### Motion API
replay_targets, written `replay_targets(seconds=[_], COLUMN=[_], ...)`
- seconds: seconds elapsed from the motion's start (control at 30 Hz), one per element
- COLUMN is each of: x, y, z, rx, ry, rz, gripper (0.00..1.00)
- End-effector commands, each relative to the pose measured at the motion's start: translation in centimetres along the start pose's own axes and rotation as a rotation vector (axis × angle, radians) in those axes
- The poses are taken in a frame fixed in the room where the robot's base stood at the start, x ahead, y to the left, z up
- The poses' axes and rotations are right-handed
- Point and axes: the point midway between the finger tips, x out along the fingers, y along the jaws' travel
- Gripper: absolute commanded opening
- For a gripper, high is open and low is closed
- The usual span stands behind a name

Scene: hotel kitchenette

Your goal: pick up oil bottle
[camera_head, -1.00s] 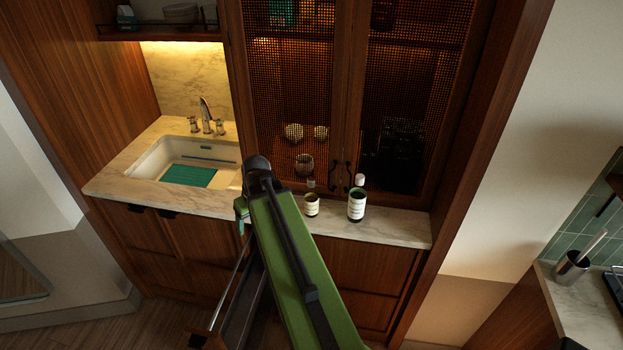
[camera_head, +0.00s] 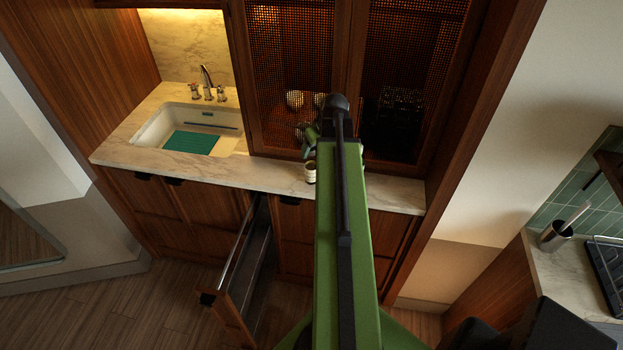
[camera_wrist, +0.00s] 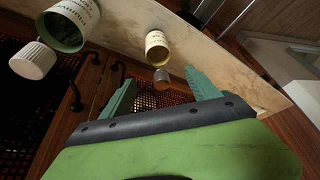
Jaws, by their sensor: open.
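Two labelled bottles stand on the marble counter, and I cannot tell which one is the oil bottle. The smaller bottle (camera_head: 310,173) shows beside my arm in the head view. In the wrist view this smaller bottle (camera_wrist: 157,44) has a cream label and a greyish cap, and appears beyond and between my fingers. The larger dark-green bottle (camera_wrist: 72,22) with a white cap is at the upper left there; my arm hides it in the head view. My gripper (camera_wrist: 162,88) is open and empty; in the head view the gripper (camera_head: 311,142) is partly hidden near the smaller bottle.
The marble counter (camera_head: 265,174) runs along the mesh-fronted cabinet (camera_head: 290,65). Black door handles (camera_wrist: 75,95) show close by in the wrist view. A sink (camera_head: 190,130) with a teal mat is at the left. A drawer (camera_head: 236,290) stands pulled out below the counter.

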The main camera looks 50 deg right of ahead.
Motion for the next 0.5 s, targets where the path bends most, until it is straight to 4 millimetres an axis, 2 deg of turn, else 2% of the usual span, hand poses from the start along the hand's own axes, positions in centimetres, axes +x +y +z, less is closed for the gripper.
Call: replay_targets(seconds=[0.03,0.17,0.23,0.4,0.5], x=[2.3,4.8,5.4,5.3,6.4], y=[0.1,0.1,0.1,0.0,0.1], z=[0.3,0.3,0.2,0.0,0.1], rx=[-0.001,-0.001,-0.001,0.0,0.0], ry=[0.0,0.0,0.0,0.0,0.0], rz=[0.0,0.0,0.0,0.0,0.0], gripper=[0.71,0.71,0.71,0.71,0.71])
